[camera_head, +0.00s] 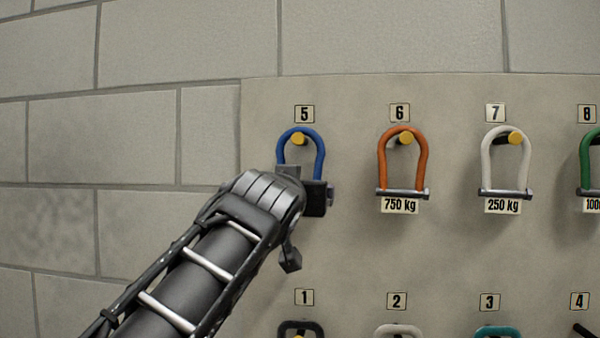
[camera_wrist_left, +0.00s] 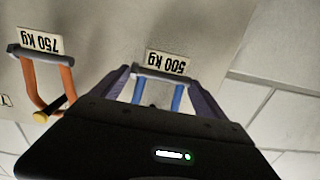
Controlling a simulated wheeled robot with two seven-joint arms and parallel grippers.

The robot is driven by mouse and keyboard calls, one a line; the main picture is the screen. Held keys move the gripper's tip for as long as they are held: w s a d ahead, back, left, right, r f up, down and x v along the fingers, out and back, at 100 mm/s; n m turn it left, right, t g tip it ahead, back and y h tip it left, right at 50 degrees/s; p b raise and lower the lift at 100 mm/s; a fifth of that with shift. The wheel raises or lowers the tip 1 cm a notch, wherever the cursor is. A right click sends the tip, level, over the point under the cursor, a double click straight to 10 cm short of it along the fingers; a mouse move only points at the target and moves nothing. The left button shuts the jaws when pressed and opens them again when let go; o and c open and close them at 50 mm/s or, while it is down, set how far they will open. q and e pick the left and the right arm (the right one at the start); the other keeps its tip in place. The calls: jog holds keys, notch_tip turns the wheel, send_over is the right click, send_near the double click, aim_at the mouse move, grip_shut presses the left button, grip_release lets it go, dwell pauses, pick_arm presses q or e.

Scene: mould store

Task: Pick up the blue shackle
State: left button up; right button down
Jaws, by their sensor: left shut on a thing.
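The blue shackle (camera_head: 319,148) hangs on a yellow-tipped peg (camera_head: 298,138) under the number 5 label on the wall board. My left gripper (camera_head: 308,190) is at its lower end and hides its pin and load label in the head view. In the left wrist view, the blue shackle (camera_wrist_left: 178,97) shows between the two fingers of my left gripper (camera_wrist_left: 163,85), which is shut on it. A 500 kg label (camera_wrist_left: 168,62) shows beside its pin. My right gripper is not in view.
An orange shackle (camera_head: 420,160) marked 750 kg hangs to the right at number 6. A white shackle (camera_head: 525,160) hangs at 7 and a green one (camera_head: 585,160) at 8. Another row hangs below, including a teal shackle (camera_head: 497,331). Bare block wall lies left of the board.

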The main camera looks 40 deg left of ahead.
pick_arm(q)
jog(key=c, duration=0.6)
jog(key=shift+r, duration=0.25)
jog(key=r+b+v, duration=0.1)
jog(key=v, duration=0.5)
jog(key=r+b+v, duration=0.1)
jog(key=b+v, duration=0.1)
jog(key=v, duration=0.4)
jog(key=r+b+v, duration=0.1)
jog(key=v, duration=0.5)
jog(key=shift+r+b, duration=0.1)
jog(key=shift+b, duration=0.3)
